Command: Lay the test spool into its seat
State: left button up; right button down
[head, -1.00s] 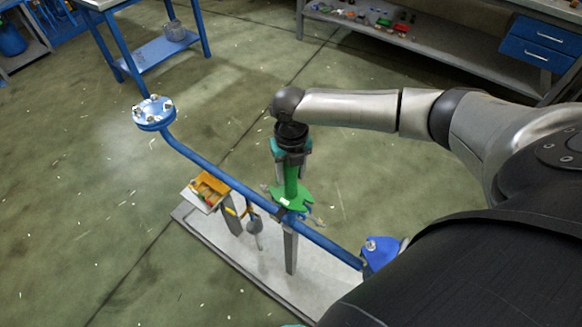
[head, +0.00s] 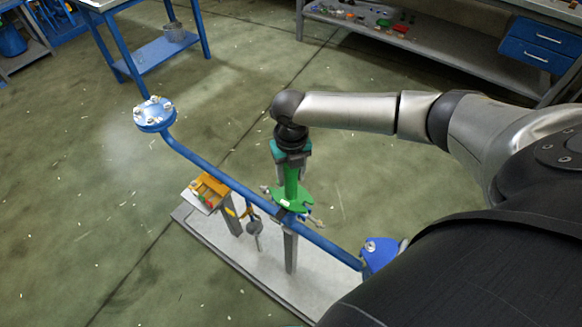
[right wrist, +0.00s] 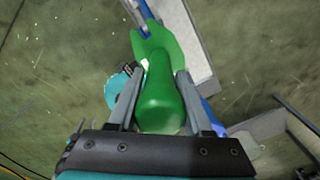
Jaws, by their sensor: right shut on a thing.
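A long blue pipe with a bolted flange at each end, seemingly the test spool (head: 215,175), runs from upper left to lower right in the head view. A green upright handle (head: 291,180) with a wide green collar stands at its middle. My right gripper (head: 291,160) is shut on the handle; the right wrist view shows the green handle (right wrist: 162,100) between both fingers. Grey posts (head: 290,252) rise from a pale base plate (head: 215,250) under the pipe. I cannot tell whether the pipe touches them. My left gripper is not in view.
A small orange tray (head: 207,187) with loose items sits beside the pipe, and a tool (head: 254,230) hangs near it. A blue-legged table (head: 160,52) is at upper left. A grey bench (head: 440,58) is at the back right. The green floor between is clear.

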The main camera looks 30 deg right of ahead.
jog(key=shift+w+r+p, duration=0.15)
jog(key=shift+p, duration=0.15)
dwell(0.4)
jog(key=shift+f+b, duration=0.5)
jog(key=shift+f, duration=0.4)
jog(key=shift+c, duration=1.5)
grip_release()
jog(key=shift+o, duration=0.3)
jog(key=shift+s+f, duration=0.15)
jog(key=shift+s, duration=0.1)
notch_tip(320, 180, up, 16)
jog(key=shift+w+f+p, duration=0.1)
jog(key=shift+f+p, duration=0.15)
jog(key=shift+p, duration=0.95)
